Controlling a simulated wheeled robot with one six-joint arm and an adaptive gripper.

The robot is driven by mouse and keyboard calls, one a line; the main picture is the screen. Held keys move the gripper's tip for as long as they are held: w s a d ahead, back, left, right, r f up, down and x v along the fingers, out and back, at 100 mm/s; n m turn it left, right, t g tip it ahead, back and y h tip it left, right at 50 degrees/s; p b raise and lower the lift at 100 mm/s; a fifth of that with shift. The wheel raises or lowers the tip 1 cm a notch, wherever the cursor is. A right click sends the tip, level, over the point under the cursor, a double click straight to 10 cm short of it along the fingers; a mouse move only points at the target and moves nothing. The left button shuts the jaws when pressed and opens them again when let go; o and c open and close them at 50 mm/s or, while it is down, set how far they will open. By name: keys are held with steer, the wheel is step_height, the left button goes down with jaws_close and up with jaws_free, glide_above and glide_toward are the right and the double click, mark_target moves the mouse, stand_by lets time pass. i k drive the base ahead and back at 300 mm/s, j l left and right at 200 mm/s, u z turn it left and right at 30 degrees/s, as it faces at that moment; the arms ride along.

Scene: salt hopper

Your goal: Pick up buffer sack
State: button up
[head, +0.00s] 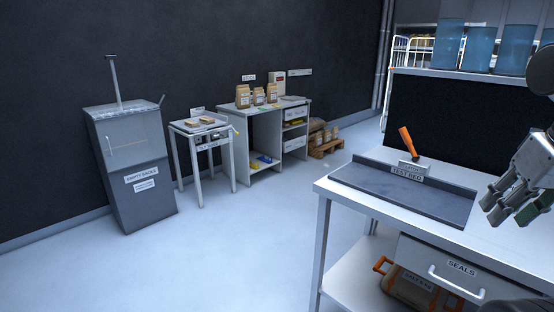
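More small sacks (326,134) sit on a low wooden pallet (327,149) to the right of that desk. I cannot read which one is the buffer sack. My gripper (511,213) hangs at the right edge, above the near workbench and far from the sacks. Its fingers look apart, with nothing seen between them. Part of it is cut off by the frame.
A bag with orange handles (415,290) lies below. A grey empty-sacks bin (135,170) and small table (202,128) stand left. Floor between (250,235) is clear.

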mark_target(259, 96)
steer(key=i+j+u, duration=0.75)
steer(key=u, duration=0.2)
steer(key=i+j+u, duration=0.25)
steer(key=i+u, duration=0.2)
steer(key=i+j, duration=0.1)
steer(key=i, duration=0.45)
steer(key=i+j, duration=0.1)
steer(key=i, duration=0.5)
steer(key=i+l+z, duration=0.15)
steer(key=i+z, duration=0.95)
steer(key=z, duration=0.15)
steer(key=i+z, duration=0.25)
steer(key=i, duration=0.4)
steer(key=i+z, duration=0.25)
steer(key=i, duration=0.4)
steer(key=i+l+u, duration=0.35)
steer(key=i, duration=0.25)
steer(key=i+l+u, duration=0.35)
steer(key=i+l, duration=0.15)
steer(key=l, duration=0.2)
steer(key=i+l+u, duration=0.35)
steer(key=l, duration=0.35)
steer(key=l+u, duration=0.45)
steer(key=l, duration=1.6)
